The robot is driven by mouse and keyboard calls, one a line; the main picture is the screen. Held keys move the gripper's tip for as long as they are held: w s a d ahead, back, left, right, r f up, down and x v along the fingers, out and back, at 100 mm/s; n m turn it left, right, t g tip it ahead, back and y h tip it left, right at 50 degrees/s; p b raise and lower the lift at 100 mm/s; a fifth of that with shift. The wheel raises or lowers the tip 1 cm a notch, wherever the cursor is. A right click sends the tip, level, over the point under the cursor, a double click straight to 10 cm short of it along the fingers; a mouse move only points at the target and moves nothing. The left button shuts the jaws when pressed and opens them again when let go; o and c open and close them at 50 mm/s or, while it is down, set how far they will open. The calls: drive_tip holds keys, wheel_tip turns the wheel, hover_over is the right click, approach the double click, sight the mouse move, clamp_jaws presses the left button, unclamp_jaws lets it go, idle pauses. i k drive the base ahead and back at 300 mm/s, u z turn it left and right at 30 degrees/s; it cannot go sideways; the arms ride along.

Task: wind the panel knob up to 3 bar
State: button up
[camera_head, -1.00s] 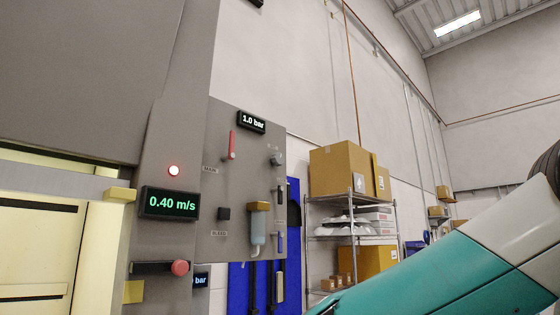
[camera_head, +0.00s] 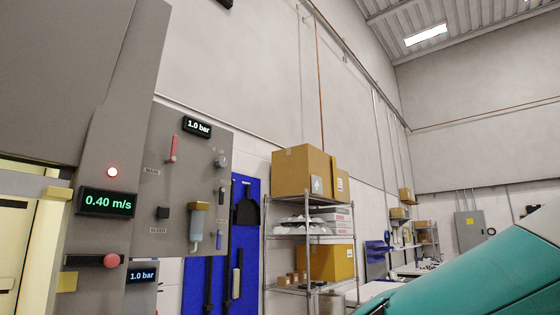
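The grey panel (camera_head: 183,190) stands left of centre in the head view. Its knob (camera_head: 220,162), small, round and grey, sits near the panel's upper right edge. The panel display (camera_head: 198,127) above reads 1.0 bar. A red lever (camera_head: 173,149) points upward at the panel's upper left. A black square knob (camera_head: 163,212) sits lower left, beside a filter bowl (camera_head: 197,222). A second display (camera_head: 142,275) lower down also reads 1.0 bar. My teal and white arm crosses the lower right corner, well away from the panel. My gripper is outside the view.
A grey column left of the panel carries a 0.40 m/s display (camera_head: 107,202) and a red button (camera_head: 111,260). A wire shelf (camera_head: 308,228) with cardboard boxes (camera_head: 303,172) stands right of the panel. A blue tool board (camera_head: 246,250) hangs between them.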

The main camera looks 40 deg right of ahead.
sight(222, 162)
drive_tip(key=z, duration=0.3)
drive_tip(key=k, duration=0.65)
drive_tip(key=u, duration=0.7)
drive_tip(key=i, duration=1.25)
drive_tip(key=z, duration=0.65)
drive_tip(key=i, duration=0.55)
drive_tip(key=z, duration=0.7)
